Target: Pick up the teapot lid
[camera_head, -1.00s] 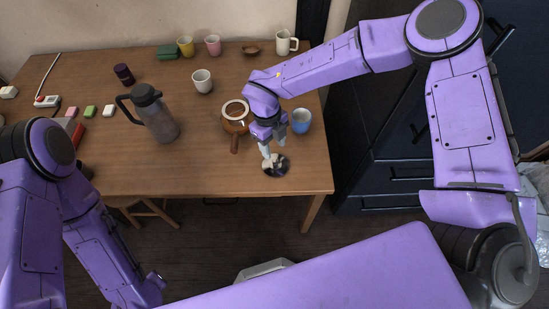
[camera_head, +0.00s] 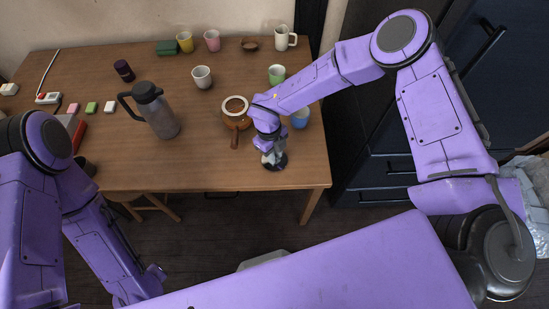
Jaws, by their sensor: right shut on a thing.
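The teapot (camera_head: 236,122) is a round brown pot with a pale rim and a side handle pointing to the front. Its top is open. The dark round lid (camera_head: 281,164) lies at the table's front right, to the right and front of the pot. My right gripper (camera_head: 272,160) is over the lid and shut on it, hiding much of it. I cannot tell whether the lid is clear of the table. My left arm comes in at the left, but its gripper does not show.
A blue cup (camera_head: 300,119) stands close to my right forearm, with a green cup (camera_head: 277,73) behind. A grey jug (camera_head: 156,113) stands left of the pot. Several cups line the back of the wooden table (camera_head: 200,160). Dark drawers are at the right.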

